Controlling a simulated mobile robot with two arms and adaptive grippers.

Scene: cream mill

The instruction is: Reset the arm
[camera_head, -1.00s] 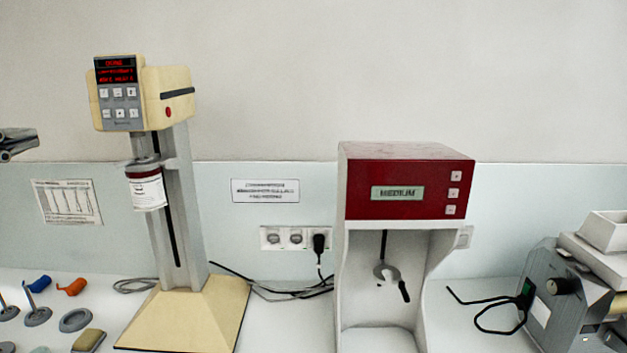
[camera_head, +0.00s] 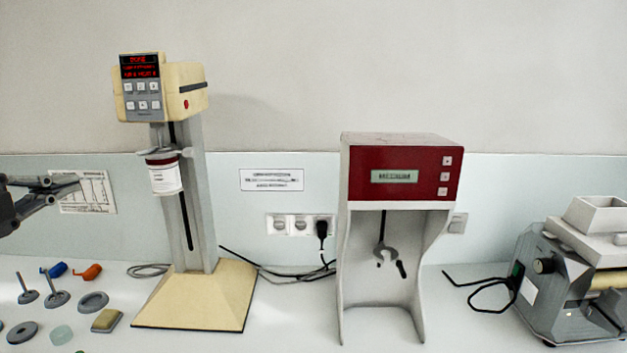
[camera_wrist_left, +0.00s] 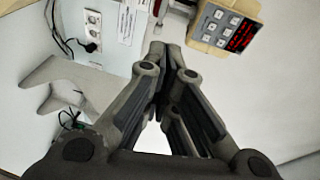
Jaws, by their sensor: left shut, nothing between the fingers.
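My left gripper (camera_head: 66,185) comes in from the left edge of the head view, above the left end of the counter. It is in the air and apart from everything. In the left wrist view its fingers (camera_wrist_left: 167,55) are together with nothing between them. Beyond them in that view is the keypad and red display of the cream machine (camera_wrist_left: 224,27). My right gripper is in neither view.
The cream machine (camera_head: 193,240), holding a white jar (camera_head: 165,178), stands left of centre. A red-fronted mixer (camera_head: 402,172) stands centre-right and a roller mill (camera_head: 570,285) far right. Small discs (camera_head: 93,301) and an orange handle (camera_head: 88,272) lie at left.

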